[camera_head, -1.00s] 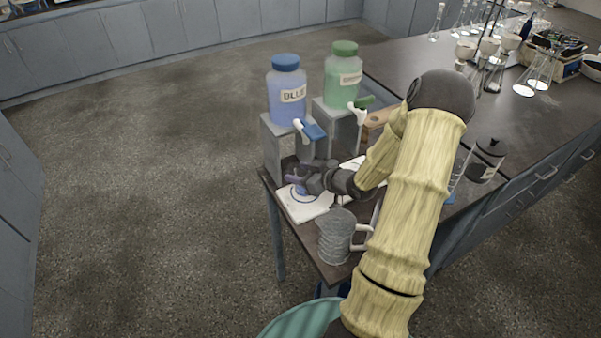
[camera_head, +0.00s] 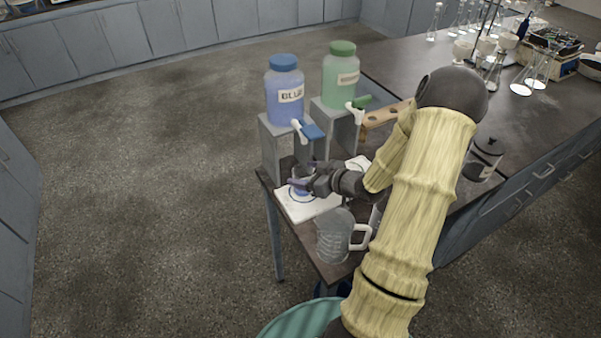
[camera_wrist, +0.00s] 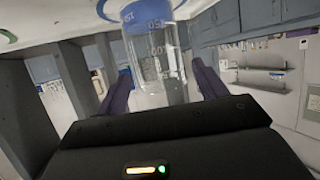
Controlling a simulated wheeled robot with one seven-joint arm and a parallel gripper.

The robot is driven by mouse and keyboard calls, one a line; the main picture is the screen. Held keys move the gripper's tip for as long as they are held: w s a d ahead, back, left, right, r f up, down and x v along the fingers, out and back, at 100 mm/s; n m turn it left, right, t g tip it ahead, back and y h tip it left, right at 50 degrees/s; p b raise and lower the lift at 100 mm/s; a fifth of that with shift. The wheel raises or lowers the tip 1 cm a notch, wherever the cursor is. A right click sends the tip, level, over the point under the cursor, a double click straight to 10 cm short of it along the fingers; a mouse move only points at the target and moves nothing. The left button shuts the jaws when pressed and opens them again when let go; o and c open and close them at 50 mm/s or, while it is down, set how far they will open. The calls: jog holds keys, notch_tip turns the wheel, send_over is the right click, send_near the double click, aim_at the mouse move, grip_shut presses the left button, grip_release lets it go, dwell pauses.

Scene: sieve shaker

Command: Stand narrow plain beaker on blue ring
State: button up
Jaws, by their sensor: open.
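The narrow plain beaker (camera_wrist: 158,62) is clear with printed volume marks. It stands between the open fingers of my gripper (camera_wrist: 162,88), with a gap beside it. The wrist view looks upside down, with the beaker's base at the top, by a blue band (camera_wrist: 112,8). In the head view, the beaker (camera_head: 302,173) appears upright over the blue ring (camera_head: 299,191) on a white mat (camera_head: 297,212). My gripper (camera_head: 303,174) partly hides it there, so exact centring cannot be told.
A blue bottle (camera_head: 285,85) and a green bottle (camera_head: 341,75) with taps stand on grey stands behind the mat. A clear handled jug (camera_head: 333,240) stands near the front. A wooden rack (camera_head: 385,114) and a dark-lidded jar (camera_head: 483,160) are to the right.

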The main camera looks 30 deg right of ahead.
jog(key=v, duration=0.9)
jog(key=shift+p, duration=0.3)
jog(key=shift+d, duration=0.1)
